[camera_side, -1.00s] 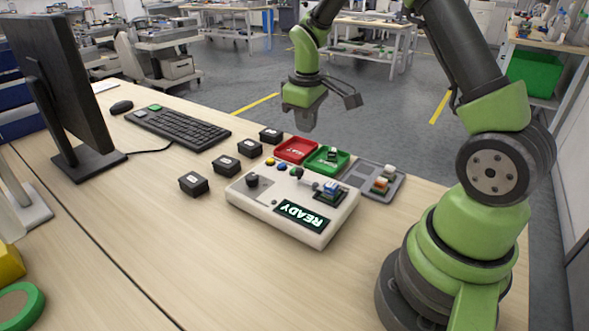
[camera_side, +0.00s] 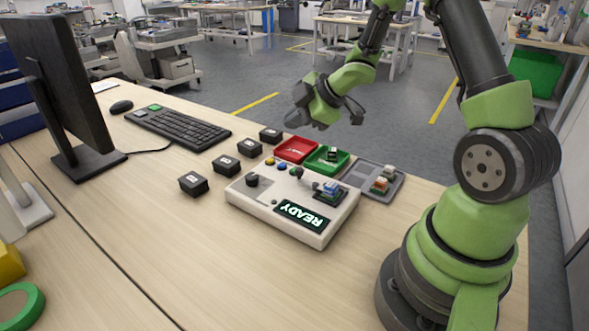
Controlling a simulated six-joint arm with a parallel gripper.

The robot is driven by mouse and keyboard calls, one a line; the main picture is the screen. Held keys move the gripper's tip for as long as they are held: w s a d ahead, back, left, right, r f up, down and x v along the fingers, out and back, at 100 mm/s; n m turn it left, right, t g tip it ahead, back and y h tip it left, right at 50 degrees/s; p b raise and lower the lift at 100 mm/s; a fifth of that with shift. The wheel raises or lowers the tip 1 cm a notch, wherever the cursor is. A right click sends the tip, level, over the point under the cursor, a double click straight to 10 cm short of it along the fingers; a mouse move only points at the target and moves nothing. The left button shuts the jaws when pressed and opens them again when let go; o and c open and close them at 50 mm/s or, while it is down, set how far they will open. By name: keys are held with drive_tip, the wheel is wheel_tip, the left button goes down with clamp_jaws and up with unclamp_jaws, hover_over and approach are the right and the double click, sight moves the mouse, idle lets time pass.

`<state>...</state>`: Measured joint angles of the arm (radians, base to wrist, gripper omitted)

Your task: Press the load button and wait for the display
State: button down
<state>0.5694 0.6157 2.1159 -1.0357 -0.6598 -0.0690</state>
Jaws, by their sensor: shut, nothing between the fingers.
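The white control box (camera_side: 262,215) sits on the wooden table. Its display (camera_side: 301,216) reads READY in light letters, upside down in this view. Small coloured buttons (camera_side: 281,168), yellow and blue among them, line its far edge, and a dark knob (camera_side: 252,180) is at its left. I cannot tell which button is the load button. A small part with blue and white on it (camera_side: 330,189) sits in a dark socket on the box's right side. My gripper (camera_side: 297,121) is shut and empty, tilted in the air above and beyond the box, touching nothing.
A red tray (camera_side: 296,149) and a green tray (camera_side: 318,167) stand behind the box. A grey tray (camera_side: 388,193) with small parts is to the right. Several black blocks (camera_side: 193,183) line the left side. A keyboard (camera_side: 178,129) and monitor (camera_side: 62,80) are farther left.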

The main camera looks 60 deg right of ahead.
drive_tip(key=shift+f, duration=4.4)
drive_tip(key=shift+f, duration=0.45)
drive_tip(key=shift+f, duration=0.4)
drive_tip(key=shift+r, duration=0.85)
drive_tip(key=shift+r, duration=2.5)
